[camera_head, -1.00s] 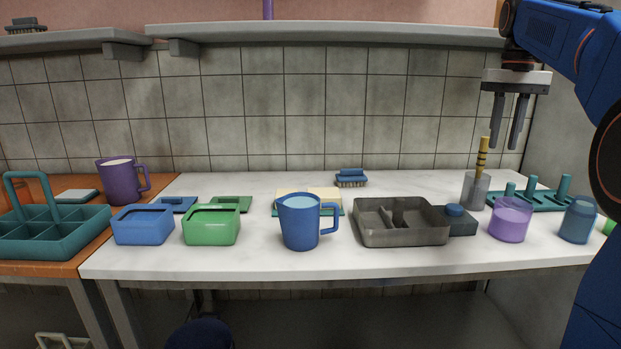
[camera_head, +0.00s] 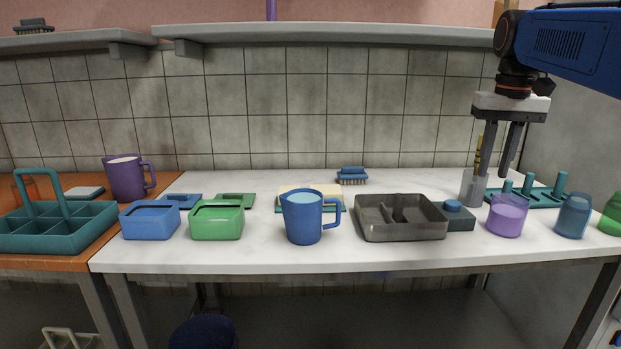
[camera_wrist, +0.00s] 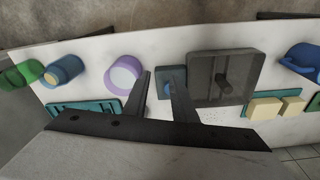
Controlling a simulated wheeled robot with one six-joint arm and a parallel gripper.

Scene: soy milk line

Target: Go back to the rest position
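My gripper (camera_head: 505,166) hangs from the arm at the right of the head view, fingers pointing down. Its two fingers are apart with nothing between them. They overlap a yellow-and-dark striped stick (camera_head: 478,158) in a grey cup (camera_head: 473,187) in the picture; I cannot tell how near they are. In the wrist view the gripper (camera_wrist: 162,78) also shows two spread, empty fingers above the white table.
The white table (camera_head: 290,257) holds a blue jug (camera_head: 303,217), a grey divided tray (camera_head: 370,230), a purple cup (camera_head: 506,217), a blue jar (camera_head: 573,216) and a teal peg rack (camera_head: 545,197). A shelf (camera_head: 350,31) runs along the wall. The table's front middle is clear.

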